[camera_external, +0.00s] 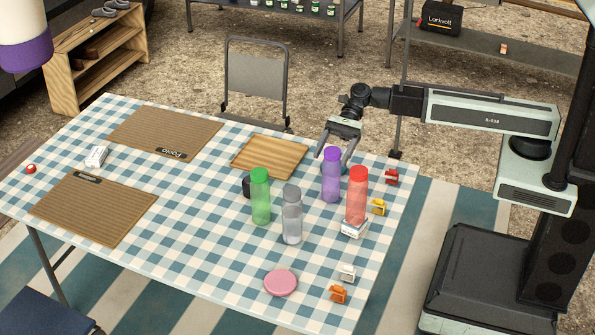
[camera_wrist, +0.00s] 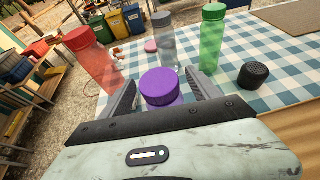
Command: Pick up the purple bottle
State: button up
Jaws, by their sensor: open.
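The purple bottle (camera_external: 331,176) stands upright on the checked table, towards its far right part. In the wrist view its purple cap (camera_wrist: 159,84) shows between the two fingers, with most of its body hidden behind my gripper's housing. My gripper (camera_external: 334,153) is open, with its fingers at the far side of the bottle near its upper part. In the wrist view the fingers of my gripper (camera_wrist: 160,92) lie left and right of the cap, with a gap visible on each side. I cannot tell whether either finger touches the bottle.
A red bottle (camera_external: 356,195) stands close right of the purple one. A grey bottle (camera_external: 292,215) and a green bottle (camera_external: 260,196) stand to the left, near a black speaker (camera_wrist: 253,75). A wooden board (camera_external: 270,157) lies behind. The table's right edge is close, with small coloured items along it.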

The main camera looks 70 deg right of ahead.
grip_shut()
